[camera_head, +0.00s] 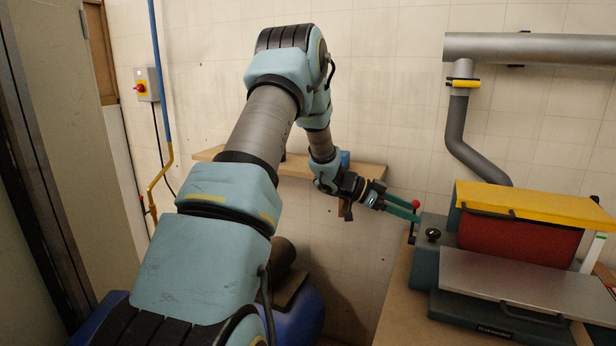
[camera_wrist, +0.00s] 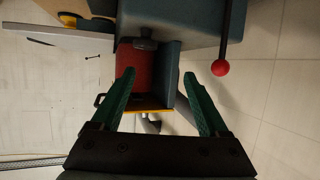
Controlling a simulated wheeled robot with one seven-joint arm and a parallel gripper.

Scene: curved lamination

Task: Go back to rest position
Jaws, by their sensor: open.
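My arm reaches forward across the middle of the head view. My gripper (camera_head: 404,208) is at its end, just left of the sanding machine (camera_head: 512,281). In the wrist view my gripper (camera_wrist: 158,85) shows two green fingers spread apart with nothing between them. Beyond the fingers are the machine's grey body and red part (camera_wrist: 138,72). A lever with a red ball knob (camera_wrist: 220,68) is to the right of the fingers, apart from them.
The machine has a yellow top (camera_head: 535,203) and stands on a wooden bench (camera_head: 396,318) at the right. A wooden shelf (camera_head: 365,170) is on the tiled wall behind my arm. A grey pipe (camera_head: 456,125) drops behind the machine. A switch box (camera_head: 147,84) hangs at the left.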

